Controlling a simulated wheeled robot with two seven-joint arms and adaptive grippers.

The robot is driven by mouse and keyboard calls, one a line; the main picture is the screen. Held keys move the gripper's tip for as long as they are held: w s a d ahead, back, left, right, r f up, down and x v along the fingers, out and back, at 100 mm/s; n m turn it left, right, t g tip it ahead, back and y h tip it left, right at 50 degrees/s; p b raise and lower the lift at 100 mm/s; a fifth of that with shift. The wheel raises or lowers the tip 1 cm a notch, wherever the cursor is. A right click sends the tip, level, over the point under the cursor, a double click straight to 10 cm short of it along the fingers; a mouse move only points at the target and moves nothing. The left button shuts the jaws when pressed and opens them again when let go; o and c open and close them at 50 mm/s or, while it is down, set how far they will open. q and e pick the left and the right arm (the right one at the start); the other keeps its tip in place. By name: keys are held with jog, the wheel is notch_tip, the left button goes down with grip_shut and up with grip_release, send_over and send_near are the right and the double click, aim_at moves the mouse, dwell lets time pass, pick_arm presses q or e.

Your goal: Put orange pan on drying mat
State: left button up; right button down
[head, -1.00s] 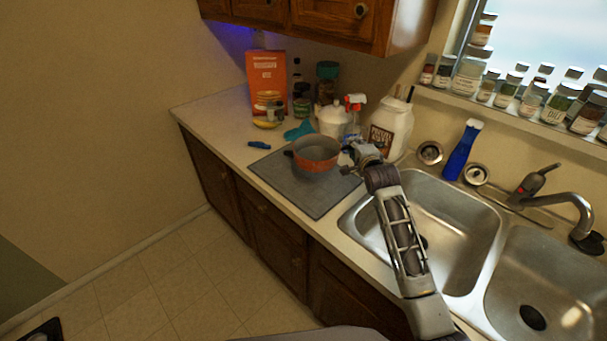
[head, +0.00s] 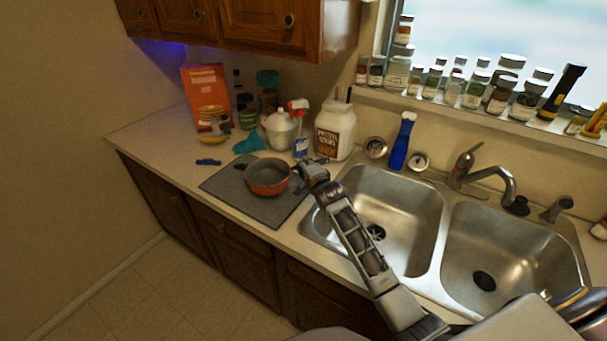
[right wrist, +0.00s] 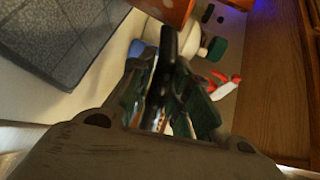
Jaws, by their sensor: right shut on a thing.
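The orange pan (head: 267,179), with a grey inside, appears upright over the grey drying mat (head: 229,187) in the head view. I cannot tell whether its base touches the mat. My right gripper (head: 306,172) is to the right of the pan, shut on its dark handle. In the right wrist view, the dark handle (right wrist: 168,52) stands between the fingers (right wrist: 165,95), and the mat (right wrist: 62,38) shows at the upper left. The gripper partly hides the handle. My left gripper is not in view.
A white jar (head: 337,130), a spray bottle (head: 300,132), a white lidded pot (head: 281,131) and an orange box (head: 208,100) stand behind the mat. A teal cloth (head: 249,143) and a blue item (head: 208,162) lie nearby. The double sink (head: 400,215) is at the right.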

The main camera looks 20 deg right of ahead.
jog(key=shift+r, duration=0.1)
jog(key=shift+f, duration=2)
jog(key=c, duration=1.3)
grip_release()
jog(key=shift+c, duration=0.2)
jog(key=shift+b+v, duration=0.3)
jog(key=shift+v, duration=5.75)
jog(key=shift+s, duration=0.1)
